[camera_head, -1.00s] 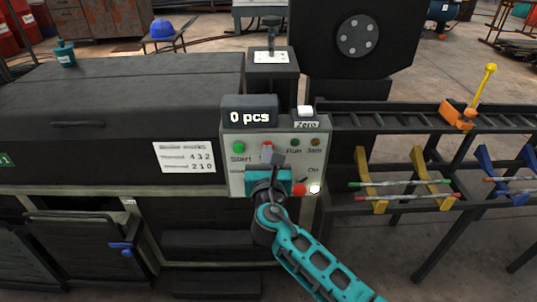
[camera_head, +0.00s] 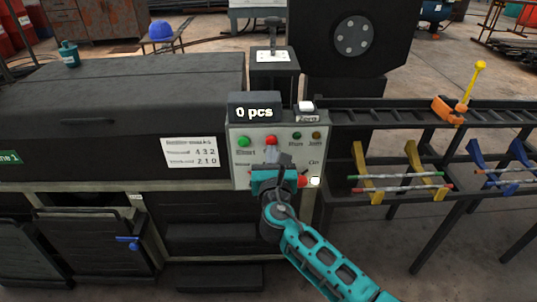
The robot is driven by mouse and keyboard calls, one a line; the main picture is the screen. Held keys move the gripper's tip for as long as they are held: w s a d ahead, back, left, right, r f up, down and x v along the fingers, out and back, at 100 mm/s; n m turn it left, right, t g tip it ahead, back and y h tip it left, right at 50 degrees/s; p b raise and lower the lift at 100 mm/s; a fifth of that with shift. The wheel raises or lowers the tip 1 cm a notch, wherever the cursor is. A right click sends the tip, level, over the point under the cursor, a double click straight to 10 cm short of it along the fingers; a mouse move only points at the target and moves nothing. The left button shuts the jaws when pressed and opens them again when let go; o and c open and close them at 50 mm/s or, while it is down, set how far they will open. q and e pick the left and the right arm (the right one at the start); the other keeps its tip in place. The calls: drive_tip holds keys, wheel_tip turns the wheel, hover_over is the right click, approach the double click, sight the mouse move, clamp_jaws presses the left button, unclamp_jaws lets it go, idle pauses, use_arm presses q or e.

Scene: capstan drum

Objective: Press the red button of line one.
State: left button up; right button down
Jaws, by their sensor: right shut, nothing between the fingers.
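The control panel (camera_head: 240,172) stands in the middle, under a display (camera_head: 253,112) reading "0 pcs". A green button (camera_head: 243,141) labelled Start is at its upper left. A red button (camera_head: 271,140) is to the right of it; any label below it is hidden by my gripper. Another red part (camera_head: 302,181) shows at the lower right, partly hidden by my gripper. My right gripper (camera_head: 272,154) is shut and empty, its tips just below the upper red button in the picture. I cannot tell whether they touch the panel. My left gripper is not in view.
A green sign (camera_head: 10,157) at the left edge ends in "1". A grey Zero button (camera_head: 306,106) sits on top of the panel. A lit white lamp (camera_head: 315,181) is at the lower right. A rack (camera_head: 430,108) with yellow and blue supports extends right.

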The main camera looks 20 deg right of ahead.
use_arm(q)
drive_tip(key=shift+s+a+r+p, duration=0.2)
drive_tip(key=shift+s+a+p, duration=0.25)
drive_tip(key=shift+p, duration=0.2)
use_arm(e)
drive_tip(key=v, duration=1)
drive_tip(key=shift+s, duration=0.35)
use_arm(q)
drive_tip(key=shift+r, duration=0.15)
use_arm(e)
drive_tip(key=shift+a, duration=0.1)
